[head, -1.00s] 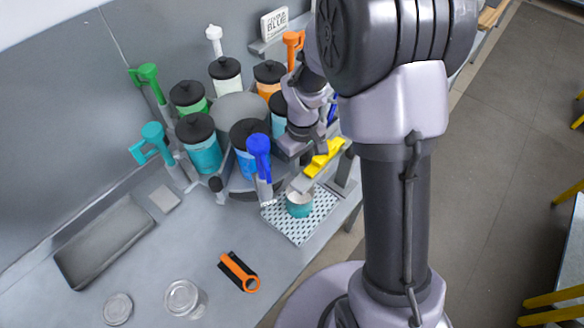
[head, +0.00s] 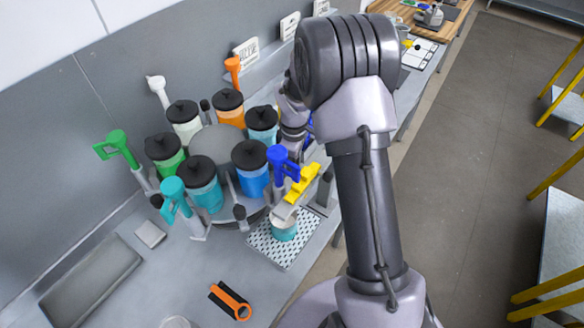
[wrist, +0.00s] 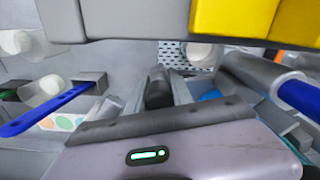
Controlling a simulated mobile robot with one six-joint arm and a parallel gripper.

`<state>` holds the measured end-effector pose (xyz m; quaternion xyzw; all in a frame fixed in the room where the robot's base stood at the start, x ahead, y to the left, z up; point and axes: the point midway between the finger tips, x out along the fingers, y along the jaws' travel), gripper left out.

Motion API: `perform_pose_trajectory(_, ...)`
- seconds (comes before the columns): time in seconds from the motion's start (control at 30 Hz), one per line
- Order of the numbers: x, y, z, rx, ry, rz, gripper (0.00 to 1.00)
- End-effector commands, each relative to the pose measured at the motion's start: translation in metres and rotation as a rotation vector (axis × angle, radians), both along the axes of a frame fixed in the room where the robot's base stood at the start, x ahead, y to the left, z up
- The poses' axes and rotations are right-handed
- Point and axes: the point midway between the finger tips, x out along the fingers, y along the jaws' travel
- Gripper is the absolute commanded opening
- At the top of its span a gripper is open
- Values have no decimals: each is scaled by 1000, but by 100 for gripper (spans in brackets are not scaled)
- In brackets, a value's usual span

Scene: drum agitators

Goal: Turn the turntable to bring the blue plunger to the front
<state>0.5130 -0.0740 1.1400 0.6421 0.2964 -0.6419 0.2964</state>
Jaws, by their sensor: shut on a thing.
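The turntable (head: 218,140) carries several dark-lidded canisters and plungers around its rim. The blue plunger (head: 283,160) stands at its front right, beside the yellow bar (head: 303,184). In the wrist view, a grey cylinder with a blue end (wrist: 300,96) at the right looks like this plunger. A second blue part (head: 309,124) is mostly hidden behind my arm. My gripper (wrist: 158,92) is shut around a dark rounded peg (wrist: 158,84), which appears to be a turntable peg. In the head view, the fingertips are hidden.
A cup (head: 284,228) stands on a perforated tray (head: 269,247) below the yellow bar. An orange-and-black tool (head: 231,301) lies on the counter. A sunken tray (head: 90,283) is at left. A wall and small signs stand behind the turntable.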

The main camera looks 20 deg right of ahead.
Motion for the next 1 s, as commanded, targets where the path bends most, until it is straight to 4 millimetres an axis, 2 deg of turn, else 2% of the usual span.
perform_pose_trajectory(0.3,10,-5,1,0,0,48,0)
perform_pose_trajectory(0.8,11,-5,0,0,0,58,0)
perform_pose_trajectory(0.83,11,-6,0,0,0,58,31)
perform_pose_trajectory(0.9,11,-6,0,0,0,57,45)
perform_pose_trajectory(0.93,11,-5,0,0,0,57,49)
perform_pose_trajectory(1.0,11,-5,0,0,0,57,49)
